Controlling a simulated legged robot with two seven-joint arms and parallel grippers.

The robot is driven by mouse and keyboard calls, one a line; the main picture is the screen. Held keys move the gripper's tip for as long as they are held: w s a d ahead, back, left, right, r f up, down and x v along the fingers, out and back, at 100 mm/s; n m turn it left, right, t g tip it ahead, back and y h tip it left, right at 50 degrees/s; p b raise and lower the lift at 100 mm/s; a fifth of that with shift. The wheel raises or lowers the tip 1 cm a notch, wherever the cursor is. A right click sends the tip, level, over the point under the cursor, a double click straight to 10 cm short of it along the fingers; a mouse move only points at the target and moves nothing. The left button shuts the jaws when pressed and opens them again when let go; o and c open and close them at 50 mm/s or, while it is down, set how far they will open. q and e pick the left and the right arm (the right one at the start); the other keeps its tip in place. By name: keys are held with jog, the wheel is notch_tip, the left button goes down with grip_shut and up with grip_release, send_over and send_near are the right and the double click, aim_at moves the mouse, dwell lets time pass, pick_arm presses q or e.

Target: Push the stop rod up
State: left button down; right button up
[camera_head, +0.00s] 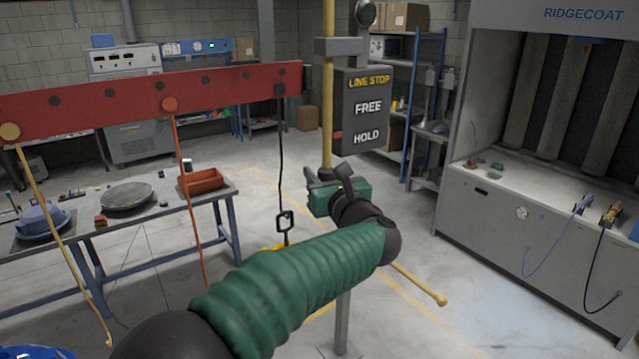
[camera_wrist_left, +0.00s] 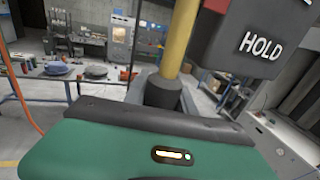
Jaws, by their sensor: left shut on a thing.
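The yellow stop rod (camera_head: 328,110) stands upright beside the dark LINE STOP board (camera_head: 361,110), which reads FREE above HOLD. A small red marker (camera_head: 338,136) shows at the board's left edge, level with HOLD. My left gripper (camera_head: 322,188) is at the rod's lower part, just below the board, shut on the rod. The gripper and green sleeve hide the hold itself. In the left wrist view, the yellow rod (camera_wrist_left: 181,42) runs down into a dark collar (camera_wrist_left: 160,92) just beyond the gripper body. My right gripper is out of view.
A red beam (camera_head: 150,98) crosses at the left with hanging cords and a dark hook link (camera_head: 285,222). A yellow bar with a knob (camera_head: 440,299) sticks out right of my forearm. A workbench (camera_head: 120,215) stands left, the RIDGECOAT hood (camera_head: 540,215) right. Open floor lies between.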

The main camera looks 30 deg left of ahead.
pick_arm(q)
jog(key=shift+d+r, duration=0.1)
jog(key=shift+r, duration=0.7)
jog(key=c, duration=1.3)
grip_release()
jog(key=shift+c, duration=0.2)
jog(key=shift+o, duration=1.3)
jog(key=shift+s+d, duration=0.1)
jog(key=shift+o, duration=0.2)
jog(key=shift+s+d+r, duration=0.1)
jog(key=shift+d, duration=0.2)
jog(key=shift+s+d+f+b, duration=0.1)
jog(key=shift+d+f+b, duration=0.15)
jog(key=shift+b, duration=0.1)
jog(key=b+v, duration=0.7)
jog(key=v, duration=0.9)
jog(key=shift+b, duration=0.35)
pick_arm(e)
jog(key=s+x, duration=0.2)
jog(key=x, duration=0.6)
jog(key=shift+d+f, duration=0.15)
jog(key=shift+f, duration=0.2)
